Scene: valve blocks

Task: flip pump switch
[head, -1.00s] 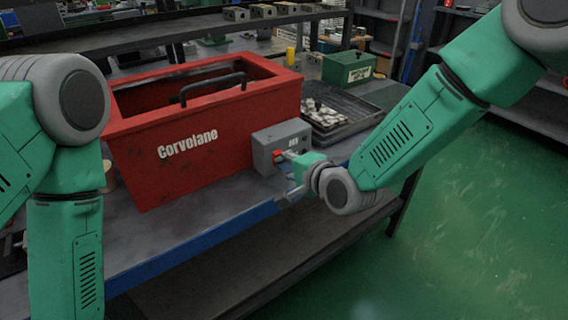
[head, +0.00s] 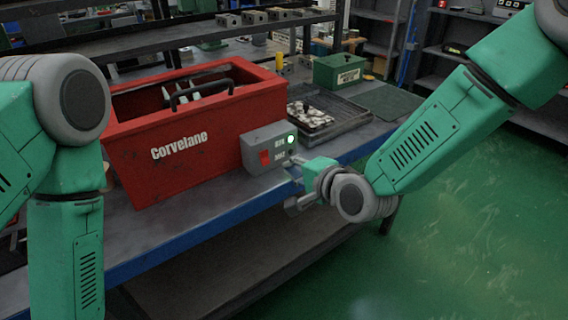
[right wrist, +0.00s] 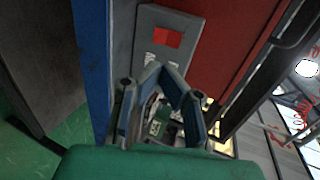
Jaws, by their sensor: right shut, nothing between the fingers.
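The grey switch box (head: 252,146) stands at the front right corner of the red Corvelane toolbox. On its face are a red switch (head: 265,157) and a round lamp (head: 291,139) lit green. My right gripper (head: 298,161) is shut and empty at the right side of the box, beside the red switch and clear of it; whether it touches the box is unclear. The right wrist view shows the red switch (right wrist: 168,38) on the grey box (right wrist: 150,22) beyond my right gripper's fingers (right wrist: 165,68). My left arm shows at the left, but its gripper is out of view.
The red toolbox (head: 180,150) with a black handle fills the bench behind the switch box. A dark tray (head: 352,116) of pale pieces and a green box (head: 339,70) lie to the right. The bench's blue front edge (head: 180,246) runs below; open green floor is at right.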

